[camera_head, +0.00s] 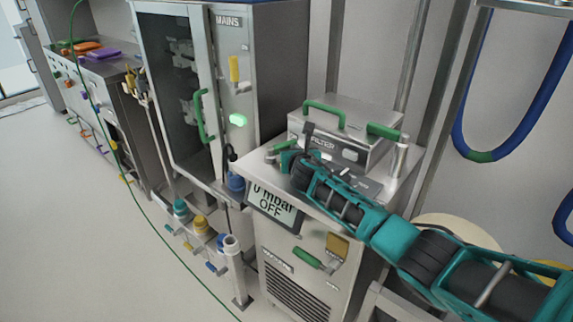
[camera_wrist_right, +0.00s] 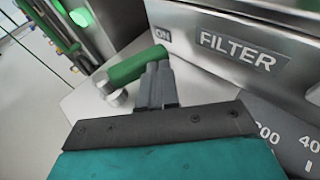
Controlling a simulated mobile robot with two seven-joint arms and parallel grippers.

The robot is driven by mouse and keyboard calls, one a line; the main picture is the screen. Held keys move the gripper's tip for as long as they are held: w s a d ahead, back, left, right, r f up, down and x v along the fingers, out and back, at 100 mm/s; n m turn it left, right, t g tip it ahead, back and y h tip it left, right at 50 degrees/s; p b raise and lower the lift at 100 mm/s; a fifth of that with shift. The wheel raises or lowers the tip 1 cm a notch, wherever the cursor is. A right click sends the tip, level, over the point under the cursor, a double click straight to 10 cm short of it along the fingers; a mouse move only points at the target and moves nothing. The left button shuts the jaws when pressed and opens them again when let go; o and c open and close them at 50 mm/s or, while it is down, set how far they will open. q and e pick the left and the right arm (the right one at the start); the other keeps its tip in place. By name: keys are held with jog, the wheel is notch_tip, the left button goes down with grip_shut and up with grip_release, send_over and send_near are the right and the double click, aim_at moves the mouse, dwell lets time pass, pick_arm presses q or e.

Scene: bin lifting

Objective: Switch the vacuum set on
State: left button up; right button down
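The vacuum set (camera_head: 285,245) is a steel cabinet whose tilted display (camera_head: 272,206) reads "0 mbar OFF". On its top a green lever (camera_wrist_right: 138,66) extends from a silver pivot, its far end near an "ON" label (camera_wrist_right: 163,35); it also shows in the head view (camera_head: 281,146). My right gripper (camera_wrist_right: 158,72) has its dark fingers close together at the lever's far end. Whether they touch the lever is unclear. In the head view the right gripper (camera_head: 290,160) is over the cabinet top, partly hidden by its own arm. My left gripper is out of view.
A box labelled "FILTER" (camera_head: 350,117) with green handles stands behind the right gripper. A "MAINS" cabinet (camera_head: 234,60) with a lit green lamp (camera_head: 238,120) stands to the left. A green cable crosses the open floor (camera_head: 80,240). A blue hose (camera_head: 520,125) hangs at right.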

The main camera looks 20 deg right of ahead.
jog(key=shift+w+d, duration=0.3)
jog(key=shift+w, duration=0.25)
jog(key=shift+w+d, duration=0.1)
jog(key=shift+w, duration=0.6)
jog(key=shift+w+b, duration=0.1)
jog(key=shift+b, duration=0.2)
jog(key=shift+s+r+p, duration=0.15)
jog(key=shift+s+p, duration=0.1)
jog(key=shift+p, duration=0.15)
jog(key=p+v, duration=0.3)
jog(key=v, duration=0.2)
jog(key=shift+r, duration=0.1)
jog(key=shift+v, duration=3.65)
